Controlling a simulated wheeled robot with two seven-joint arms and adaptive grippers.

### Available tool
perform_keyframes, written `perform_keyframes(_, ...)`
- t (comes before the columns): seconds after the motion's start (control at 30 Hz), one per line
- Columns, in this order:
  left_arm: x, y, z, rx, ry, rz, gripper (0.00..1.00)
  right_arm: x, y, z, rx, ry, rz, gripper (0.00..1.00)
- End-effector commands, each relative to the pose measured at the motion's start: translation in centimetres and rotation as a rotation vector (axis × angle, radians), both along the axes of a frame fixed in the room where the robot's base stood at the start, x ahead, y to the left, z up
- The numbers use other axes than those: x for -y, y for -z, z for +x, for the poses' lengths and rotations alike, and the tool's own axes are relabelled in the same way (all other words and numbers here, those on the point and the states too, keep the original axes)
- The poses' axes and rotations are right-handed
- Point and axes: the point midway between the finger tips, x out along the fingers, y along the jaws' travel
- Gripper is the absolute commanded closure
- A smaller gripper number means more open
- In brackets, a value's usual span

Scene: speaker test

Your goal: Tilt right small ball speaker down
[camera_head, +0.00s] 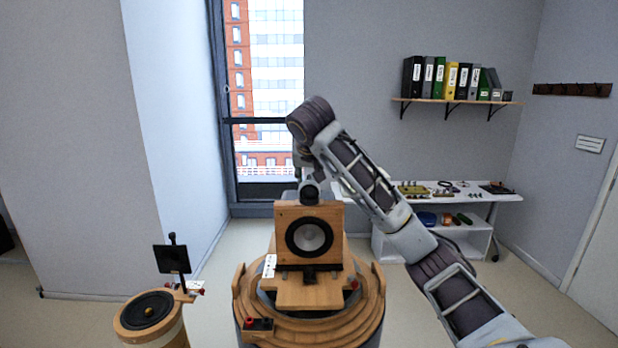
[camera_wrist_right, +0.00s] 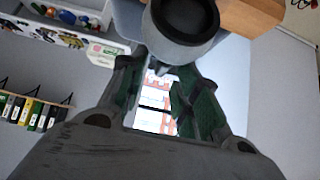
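The small ball speaker (camera_head: 309,192) is a grey ball with a dark round front, showing just above the top edge of the wooden box speaker (camera_head: 284,222). In the right wrist view the ball speaker (camera_wrist_right: 184,18) is at the top, close beyond my fingers, with its dark face visible. My right gripper (camera_head: 309,174) points down right at the ball in the head view. In the wrist view its two green-padded fingers (camera_wrist_right: 158,80) stand apart, with the window showing between them. I cannot tell whether a fingertip touches the ball. My left gripper is out of view.
The box speaker stands on a round stepped wooden base (camera_head: 312,325). A round wooden stand (camera_head: 128,326) with a small black panel (camera_head: 172,259) is at the left. A white workbench (camera_head: 450,196) with small parts stands behind at the right, below a shelf of binders (camera_head: 450,101).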

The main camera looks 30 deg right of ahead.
Motion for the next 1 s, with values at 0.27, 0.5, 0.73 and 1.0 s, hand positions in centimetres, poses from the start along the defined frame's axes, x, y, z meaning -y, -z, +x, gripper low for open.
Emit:
perform_keyframes(0.27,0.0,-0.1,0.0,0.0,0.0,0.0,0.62,0.6,1.2,1.0,-0.001,-0.001,0.002,0.68)
perform_keyframes(0.5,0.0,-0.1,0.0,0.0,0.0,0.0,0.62,0.8,1.6,1.3,-0.002,0.0,0.0,0.68)
perform_keyframes(0.73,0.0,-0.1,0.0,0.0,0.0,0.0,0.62,0.9,1.6,1.3,-0.001,0.001,0.0,0.68)
perform_keyframes(1.0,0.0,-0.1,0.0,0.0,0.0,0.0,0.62,0.8,1.6,1.3,-0.001,0.001,0.0,0.99)
